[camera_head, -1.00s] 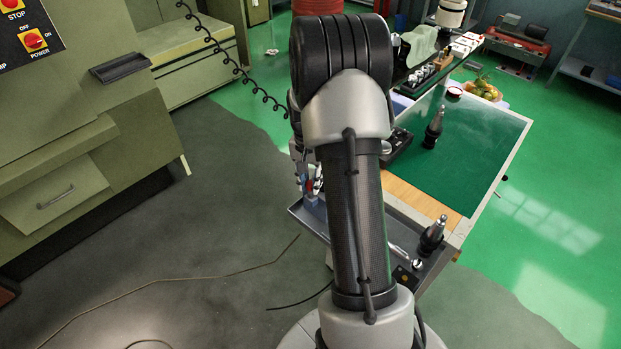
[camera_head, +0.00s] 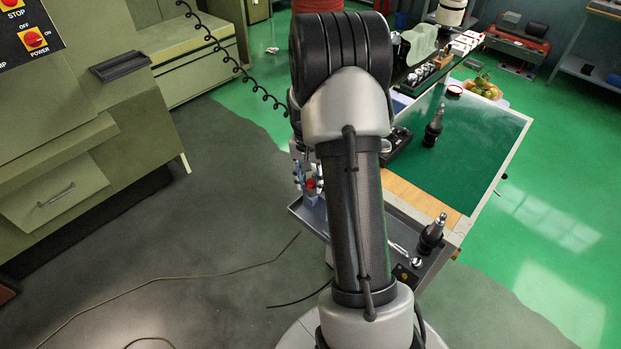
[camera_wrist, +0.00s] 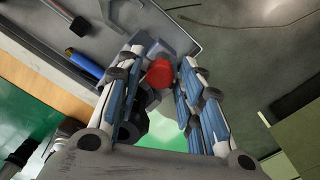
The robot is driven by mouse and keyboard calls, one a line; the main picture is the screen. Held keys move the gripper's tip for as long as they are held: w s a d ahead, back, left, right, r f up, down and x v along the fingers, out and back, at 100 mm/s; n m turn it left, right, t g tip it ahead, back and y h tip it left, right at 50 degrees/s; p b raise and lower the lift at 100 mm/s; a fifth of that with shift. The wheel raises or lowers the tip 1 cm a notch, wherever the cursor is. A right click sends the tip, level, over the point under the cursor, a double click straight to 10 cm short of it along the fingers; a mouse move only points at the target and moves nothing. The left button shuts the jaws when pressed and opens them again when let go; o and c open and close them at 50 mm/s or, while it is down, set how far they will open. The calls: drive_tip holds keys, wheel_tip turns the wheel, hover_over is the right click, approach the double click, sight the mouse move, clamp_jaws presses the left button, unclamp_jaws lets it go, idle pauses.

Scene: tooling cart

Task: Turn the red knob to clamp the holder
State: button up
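The red knob (camera_wrist: 160,73) lies between the two fingers of my gripper (camera_wrist: 165,62) in the wrist view. The fingers stand apart on either side of it, and a narrow gap shows at each side. In the head view the red knob (camera_head: 311,184) shows small between the fingers, above a blue-grey fixture at the left end of the grey tray (camera_head: 297,208).
A black tool holder (camera_head: 432,234) stands at the tray's right end. Another (camera_head: 434,127) stands on the green mat (camera_head: 480,150). A blue-handled tool (camera_wrist: 86,66) lies in the tray left of my gripper. The green machine (camera_head: 80,120) is at left, with open floor between.

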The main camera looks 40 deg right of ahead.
drive_tip(key=shift+o, duration=0.6)
drive_tip(key=shift+r, duration=0.1)
drive_tip(key=shift+w+r, duration=0.1)
drive_tip(key=shift+r, duration=0.2)
wheel_tip(320, 180, up, 11)
drive_tip(key=shift+w+a, duration=0.15)
drive_tip(key=shift+r, duration=0.1)
